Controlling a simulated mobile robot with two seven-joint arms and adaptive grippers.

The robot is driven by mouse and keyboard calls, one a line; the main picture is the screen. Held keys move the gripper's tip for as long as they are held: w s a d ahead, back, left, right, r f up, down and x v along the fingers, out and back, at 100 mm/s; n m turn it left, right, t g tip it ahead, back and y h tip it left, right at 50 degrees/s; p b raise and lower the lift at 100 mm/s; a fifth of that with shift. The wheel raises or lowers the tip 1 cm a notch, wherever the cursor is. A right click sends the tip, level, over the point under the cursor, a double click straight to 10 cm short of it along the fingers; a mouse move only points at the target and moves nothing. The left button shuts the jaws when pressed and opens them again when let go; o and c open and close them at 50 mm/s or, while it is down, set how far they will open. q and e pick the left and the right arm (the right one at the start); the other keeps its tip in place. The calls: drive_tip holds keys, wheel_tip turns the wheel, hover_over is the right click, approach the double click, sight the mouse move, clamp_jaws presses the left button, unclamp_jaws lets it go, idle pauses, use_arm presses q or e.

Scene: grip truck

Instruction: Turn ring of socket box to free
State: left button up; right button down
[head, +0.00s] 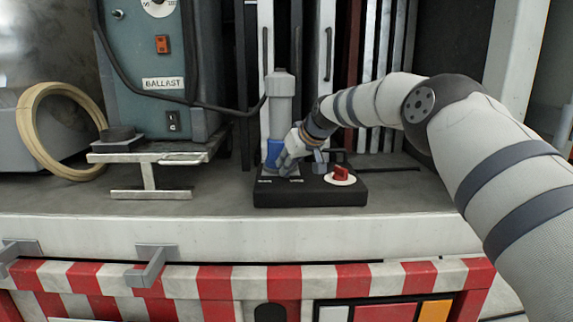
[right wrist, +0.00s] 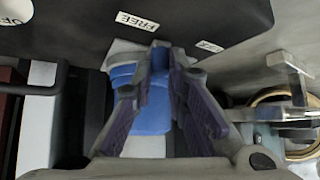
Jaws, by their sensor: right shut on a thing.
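The black socket box (head: 310,195) lies flat on the grey deck. A grey plug (head: 281,108) stands upright in its left end, with the blue ring (head: 273,153) around its foot. My right gripper (head: 284,162) reaches in from the right and is shut on the blue ring. In the right wrist view the fingers (right wrist: 160,62) close on the blue ring (right wrist: 150,118), hiding part of it. A FREE label (right wrist: 137,21) shows on the box beside the fingertips; a second label (right wrist: 209,46) is too skewed to read surely. My left gripper is not in view.
A red knob (head: 341,174) sits on the box's right end. The teal ballast unit (head: 160,75) stands left, with a cable running toward the plug. The front deck is clear.

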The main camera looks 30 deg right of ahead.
drive_tip(key=shift+f, duration=0.15)
drive_tip(key=c, duration=1.6)
unclamp_jaws()
drive_tip(key=shift+w, duration=0.1)
drive_tip(key=v, duration=1.2)
drive_tip(key=shift+d, duration=0.1)
